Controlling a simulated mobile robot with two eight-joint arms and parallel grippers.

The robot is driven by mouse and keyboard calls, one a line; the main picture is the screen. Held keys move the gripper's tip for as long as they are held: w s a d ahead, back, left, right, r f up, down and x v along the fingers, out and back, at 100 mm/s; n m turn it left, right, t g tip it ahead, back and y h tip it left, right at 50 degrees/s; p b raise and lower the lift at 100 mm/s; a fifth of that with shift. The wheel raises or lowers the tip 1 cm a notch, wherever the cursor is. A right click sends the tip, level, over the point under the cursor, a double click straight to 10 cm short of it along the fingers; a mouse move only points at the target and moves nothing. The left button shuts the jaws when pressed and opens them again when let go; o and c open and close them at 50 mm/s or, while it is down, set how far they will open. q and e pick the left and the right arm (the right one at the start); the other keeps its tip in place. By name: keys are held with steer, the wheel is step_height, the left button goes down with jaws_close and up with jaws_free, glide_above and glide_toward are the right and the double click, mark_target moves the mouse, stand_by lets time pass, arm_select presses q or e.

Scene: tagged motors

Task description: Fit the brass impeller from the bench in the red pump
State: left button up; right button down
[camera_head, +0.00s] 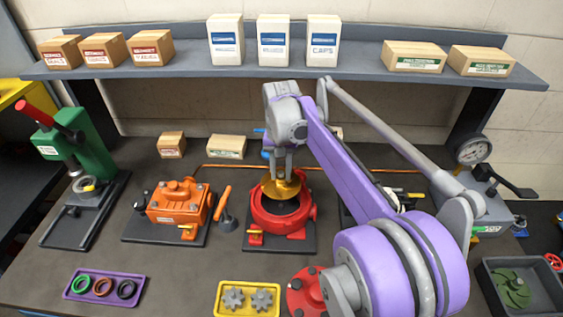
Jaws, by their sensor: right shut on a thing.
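The red pump (301,222) stands on a dark base plate at the middle of the bench, its round opening facing up. My right gripper (283,174) is shut on the brass impeller (284,187) and holds it over the pump's opening. The impeller appears to be at or just above the rim; I cannot tell whether it touches. The dark inside of the pump shows below it. My right arm hides the area right of the pump. My left gripper is not in view.
An orange unit (177,205) and a green press (90,145) stand to the left. In front are a purple tray (72,294) of rings and a yellow tray (247,311) with gears. A dark bin (545,302) holds a green impeller (512,287). A shelf (190,66) with boxes spans the back.

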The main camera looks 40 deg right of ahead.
steer(key=shift+s+a+f+b, duration=0.1)
steer(key=shift+f+b, duration=0.15)
steer(key=shift+f, duration=0.2)
steer(key=shift+s+a+f+b, duration=0.1)
steer(key=shift+f+b, duration=0.1)
steer(key=shift+f, duration=0.2)
steer(key=shift+d+f+b, duration=0.1)
steer(key=shift+f+b, duration=0.55)
steer(key=shift+f, duration=0.8)
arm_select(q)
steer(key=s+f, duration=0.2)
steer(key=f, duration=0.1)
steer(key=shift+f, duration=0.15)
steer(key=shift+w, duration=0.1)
arm_select(e)
steer(key=shift+w, duration=0.1)
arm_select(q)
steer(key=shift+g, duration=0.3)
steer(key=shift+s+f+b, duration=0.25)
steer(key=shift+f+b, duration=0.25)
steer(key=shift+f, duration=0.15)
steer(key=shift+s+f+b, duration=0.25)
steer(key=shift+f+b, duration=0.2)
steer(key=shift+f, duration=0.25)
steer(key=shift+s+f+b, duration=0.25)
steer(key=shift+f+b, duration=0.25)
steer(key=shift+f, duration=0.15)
arm_select(e)
steer(key=shift+f, duration=2.9)
